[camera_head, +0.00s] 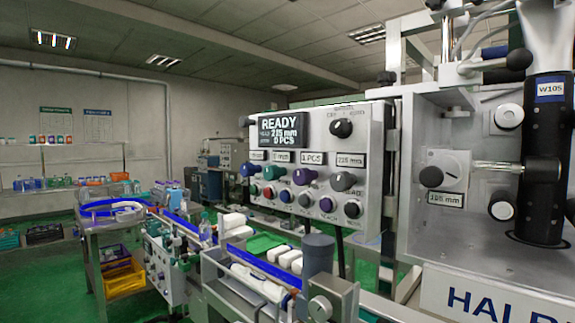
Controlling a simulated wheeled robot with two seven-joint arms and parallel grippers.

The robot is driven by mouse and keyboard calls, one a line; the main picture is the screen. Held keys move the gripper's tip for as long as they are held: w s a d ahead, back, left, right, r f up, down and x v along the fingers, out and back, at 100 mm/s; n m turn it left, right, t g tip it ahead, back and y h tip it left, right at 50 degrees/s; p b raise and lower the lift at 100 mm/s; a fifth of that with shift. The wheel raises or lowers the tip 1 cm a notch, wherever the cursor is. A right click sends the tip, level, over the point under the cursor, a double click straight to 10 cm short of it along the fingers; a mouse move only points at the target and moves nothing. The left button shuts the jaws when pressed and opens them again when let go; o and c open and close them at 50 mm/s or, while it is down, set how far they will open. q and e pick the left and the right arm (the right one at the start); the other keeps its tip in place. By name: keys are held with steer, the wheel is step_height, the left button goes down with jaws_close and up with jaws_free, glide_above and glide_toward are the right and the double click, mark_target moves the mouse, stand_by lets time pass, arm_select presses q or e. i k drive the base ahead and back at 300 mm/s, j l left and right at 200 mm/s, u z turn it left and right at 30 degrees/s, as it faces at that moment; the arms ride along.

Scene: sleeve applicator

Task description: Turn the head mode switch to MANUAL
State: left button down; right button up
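A grey control panel (376,150) stands in the middle of the view. A black rotary knob (341,127) sits at its upper right, with tiny position labels above it. It looks like a mode switch, but I cannot read its labels or tell its setting. The panel display (283,130) reads READY, 215 mm, 0 PCS. Below it are a blue knob (249,169), a teal knob (276,169), a purple knob (303,176) and a grey knob (343,181), then a row of small buttons. Neither of my grippers is in view.
Right of the panel is a metal machine housing (437,128) with a black knob (431,176) and a black column (545,150) marked W105. A conveyor (262,268) with white packs runs below the panel. A dark grey cylinder (318,255) stands in front.

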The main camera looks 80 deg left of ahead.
mark_target(341, 128)
steer(key=u, duration=2.4)
